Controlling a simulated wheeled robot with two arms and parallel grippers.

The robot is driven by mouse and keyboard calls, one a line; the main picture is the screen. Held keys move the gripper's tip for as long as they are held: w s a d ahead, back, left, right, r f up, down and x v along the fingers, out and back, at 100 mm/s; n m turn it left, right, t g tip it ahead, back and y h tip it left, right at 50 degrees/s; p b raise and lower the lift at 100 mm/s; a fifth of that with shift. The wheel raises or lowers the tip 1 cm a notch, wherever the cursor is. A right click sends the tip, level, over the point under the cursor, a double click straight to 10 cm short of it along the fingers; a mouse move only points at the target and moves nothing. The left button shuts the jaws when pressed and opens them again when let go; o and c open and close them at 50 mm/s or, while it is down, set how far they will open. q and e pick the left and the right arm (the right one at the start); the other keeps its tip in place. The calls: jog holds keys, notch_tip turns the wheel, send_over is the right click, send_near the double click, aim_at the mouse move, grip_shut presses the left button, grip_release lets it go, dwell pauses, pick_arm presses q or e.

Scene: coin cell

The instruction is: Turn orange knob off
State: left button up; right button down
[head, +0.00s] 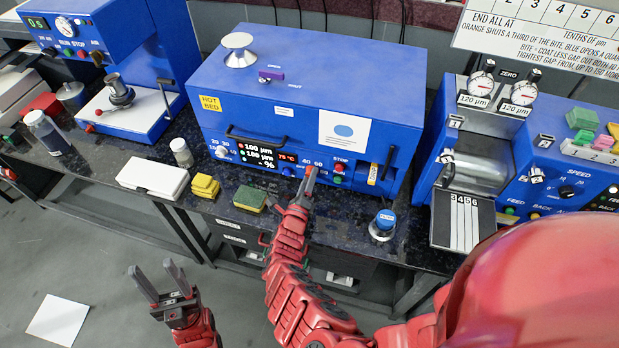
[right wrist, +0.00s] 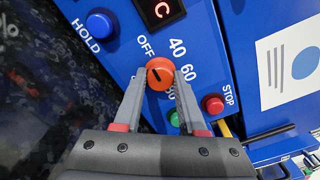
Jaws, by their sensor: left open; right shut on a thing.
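The orange knob (right wrist: 160,73) is on the blue front panel in the right wrist view. Its dark pointer mark slants toward the upper left, roughly on the side of the OFF label (right wrist: 145,46); its exact setting is hard to tell. My right gripper (head: 309,174) is shut on the knob, one finger on each side. In the head view the fingers hide most of the knob, low on the front of the blue coater box (head: 290,75). My left gripper (head: 152,266) is open and empty in front of the bench, over the floor.
A blue HOLD button (right wrist: 101,23), a red STOP button (right wrist: 213,104) and a green button (right wrist: 175,118) are close to the knob. A yellow-green sponge (head: 250,199) and a blue-lidded jar (head: 384,222) stand on the dark bench either side of my right arm.

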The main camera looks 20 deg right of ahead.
jog(key=shift+f, duration=0.1)
jog(key=shift+c, duration=2.3)
grip_release()
jog(key=shift+s+a, duration=0.35)
jog(key=shift+s, duration=0.05)
jog(key=p+v, duration=0.1)
jog(key=v, duration=0.4)
jog(key=shift+s+a, duration=0.1)
jog(key=shift+a, duration=0.05)
jog(key=v, duration=1)
jog(key=shift+s+a+b, duration=0.25)
jog(key=shift+s+b, duration=0.05)
jog(key=shift+s, duration=0.15)
